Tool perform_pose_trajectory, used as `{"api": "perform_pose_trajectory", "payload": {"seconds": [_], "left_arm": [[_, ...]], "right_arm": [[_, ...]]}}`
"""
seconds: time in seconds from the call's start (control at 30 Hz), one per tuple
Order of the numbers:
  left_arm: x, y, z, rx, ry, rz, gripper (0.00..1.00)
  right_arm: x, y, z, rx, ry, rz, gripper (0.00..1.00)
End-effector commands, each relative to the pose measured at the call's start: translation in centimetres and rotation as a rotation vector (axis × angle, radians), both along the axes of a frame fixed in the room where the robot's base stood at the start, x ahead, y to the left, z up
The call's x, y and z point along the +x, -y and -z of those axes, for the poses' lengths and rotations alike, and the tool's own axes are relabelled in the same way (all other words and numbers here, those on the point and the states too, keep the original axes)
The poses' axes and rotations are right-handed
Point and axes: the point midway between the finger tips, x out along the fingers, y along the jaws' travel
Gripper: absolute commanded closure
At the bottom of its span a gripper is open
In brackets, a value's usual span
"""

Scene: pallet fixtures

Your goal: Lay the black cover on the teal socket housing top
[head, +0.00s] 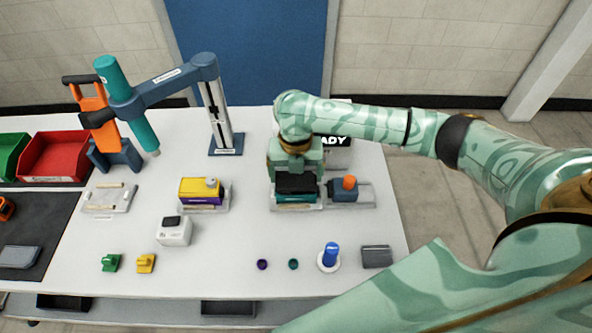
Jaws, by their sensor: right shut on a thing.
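The teal socket housing (295,197) sits on a light pallet fixture (296,207) right of the table's middle. The black cover (296,184) is at the housing's top; whether it rests fully on it or is held just above, I cannot tell. My right gripper (296,172) comes down from above and behind, shut on the black cover. Its fingertips are mostly hidden by the arm and the cover. My left gripper is not in view.
A fixture with a dark blue block and orange knob (349,183) stands close on the right. A yellow and purple housing (201,190) sits on a fixture to the left. Along the front are a blue cylinder (330,255) and a grey block (376,256). A sign is partly hidden behind my arm.

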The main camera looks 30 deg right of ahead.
Motion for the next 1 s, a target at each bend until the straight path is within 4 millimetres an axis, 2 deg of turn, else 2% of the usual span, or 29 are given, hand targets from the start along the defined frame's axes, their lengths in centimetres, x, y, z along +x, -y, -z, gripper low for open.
{"api": "perform_pose_trajectory", "payload": {"seconds": [1.0], "left_arm": [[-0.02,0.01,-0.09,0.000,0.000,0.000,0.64]], "right_arm": [[-0.01,-0.02,0.80,0.000,0.000,0.001,0.32]]}}
